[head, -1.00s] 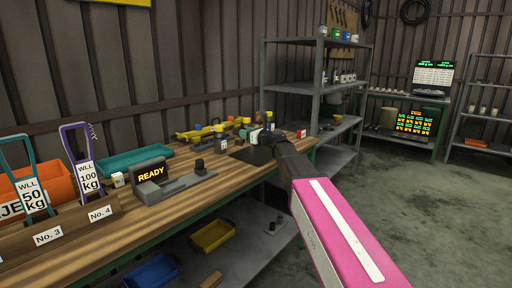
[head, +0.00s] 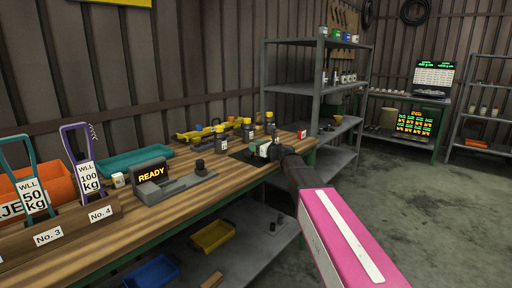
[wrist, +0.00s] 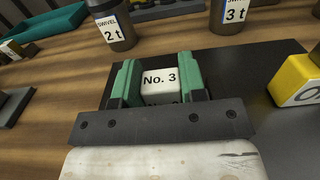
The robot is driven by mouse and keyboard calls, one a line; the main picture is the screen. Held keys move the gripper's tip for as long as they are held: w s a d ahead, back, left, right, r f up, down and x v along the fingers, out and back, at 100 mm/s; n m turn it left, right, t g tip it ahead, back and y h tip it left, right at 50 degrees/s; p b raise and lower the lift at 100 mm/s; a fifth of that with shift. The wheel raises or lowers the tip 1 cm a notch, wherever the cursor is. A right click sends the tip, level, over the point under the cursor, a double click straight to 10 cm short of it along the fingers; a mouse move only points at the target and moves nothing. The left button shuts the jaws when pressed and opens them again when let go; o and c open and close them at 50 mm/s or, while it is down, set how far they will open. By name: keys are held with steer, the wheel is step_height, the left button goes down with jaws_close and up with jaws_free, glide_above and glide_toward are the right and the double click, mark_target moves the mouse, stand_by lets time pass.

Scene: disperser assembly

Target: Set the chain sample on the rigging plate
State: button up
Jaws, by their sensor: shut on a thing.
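My gripper (wrist: 160,85) is shut, with its green fingers on either side of a small white block labelled "No. 3" (wrist: 160,80). I take this block to be the chain sample; no chain links show. The gripper also shows in the head view (head: 262,150), over the right part of the workbench. A flat black plate (wrist: 235,65), which looks like the rigging plate, lies below and around the gripper in the wrist view. In the head view the plate (head: 240,156) is partly hidden by my gripper. I cannot tell whether the block touches it.
Dark bottles labelled "SWIVEL 2 t" (wrist: 115,28) and "SWIVEL 3 t" (wrist: 230,12) stand beyond the plate. A yellow block (wrist: 298,80) sits at its right. A READY device (head: 152,175) and a teal tray (head: 135,160) are to the left on the bench.

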steer(key=shift+f, duration=0.25)
steer(key=shift+s+f, duration=0.15)
steer(key=shift+f, duration=0.35)
steer(key=o, duration=1.1)
steer(key=shift+r, duration=0.55)
steer(key=v, duration=1.1)
steer(key=shift+s+d+r, duration=0.2)
steer(key=shift+d, duration=0.15)
